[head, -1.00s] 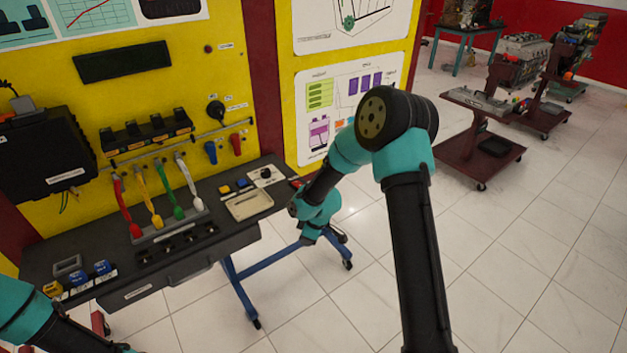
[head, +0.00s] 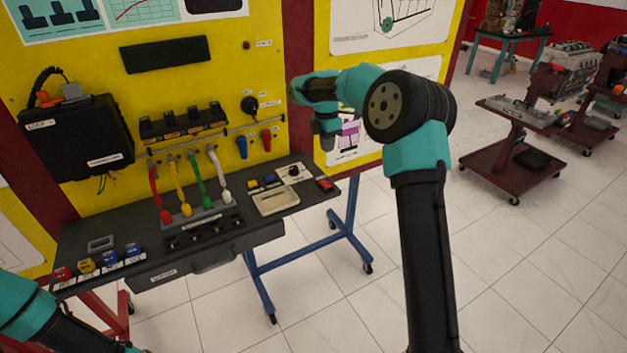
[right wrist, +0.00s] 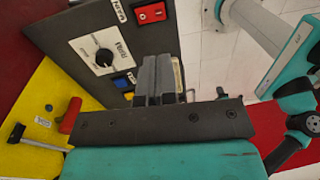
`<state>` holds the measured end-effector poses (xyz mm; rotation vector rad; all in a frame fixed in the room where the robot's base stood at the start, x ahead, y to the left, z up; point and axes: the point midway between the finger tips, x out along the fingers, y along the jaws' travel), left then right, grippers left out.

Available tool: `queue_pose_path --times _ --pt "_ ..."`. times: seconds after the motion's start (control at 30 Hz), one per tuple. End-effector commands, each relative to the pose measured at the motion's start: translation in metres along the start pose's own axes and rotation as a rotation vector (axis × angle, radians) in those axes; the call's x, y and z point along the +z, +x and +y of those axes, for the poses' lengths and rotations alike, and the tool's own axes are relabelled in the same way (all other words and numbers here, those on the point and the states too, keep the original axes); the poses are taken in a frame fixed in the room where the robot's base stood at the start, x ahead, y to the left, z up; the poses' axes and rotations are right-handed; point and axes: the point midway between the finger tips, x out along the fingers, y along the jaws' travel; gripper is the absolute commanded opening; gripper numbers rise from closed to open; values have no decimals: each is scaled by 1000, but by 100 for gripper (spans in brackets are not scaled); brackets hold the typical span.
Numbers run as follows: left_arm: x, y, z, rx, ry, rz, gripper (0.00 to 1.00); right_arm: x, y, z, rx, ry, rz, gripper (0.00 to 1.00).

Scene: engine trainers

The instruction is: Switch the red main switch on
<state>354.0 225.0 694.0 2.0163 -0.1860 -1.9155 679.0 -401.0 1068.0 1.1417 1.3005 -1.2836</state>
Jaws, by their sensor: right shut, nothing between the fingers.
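The red main switch (head: 325,185) is a small red rocker at the right end of the dark bench top in the head view. In the right wrist view the switch (right wrist: 151,13) sits at the top, beside a "MAIN" label, with its face clear. I cannot tell which way it is tipped. My right gripper (head: 328,147) hangs above the bench's right end in the head view, apart from the switch. In the right wrist view its fingers (right wrist: 157,80) are together and empty, with the switch beyond their tips. My left gripper is out of view; only part of its arm shows.
A dial (right wrist: 104,58) and a blue button (right wrist: 122,81) lie near the switch on the bench top. A red handle (head: 266,140) and a blue handle (head: 241,147) stick out from the yellow panel. A beige tray (head: 275,201) lies left of the switch.

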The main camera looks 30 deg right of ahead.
Motion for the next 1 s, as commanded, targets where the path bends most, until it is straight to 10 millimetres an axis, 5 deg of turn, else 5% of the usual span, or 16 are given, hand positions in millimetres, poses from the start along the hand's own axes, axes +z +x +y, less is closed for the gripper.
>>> queue_pose_path --times 0.57,1.0 --pt "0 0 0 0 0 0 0 3 -10 -3 -25 -18 -3 0" --pt "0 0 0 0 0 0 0 4 46 -5 -27 -19 -3 0"
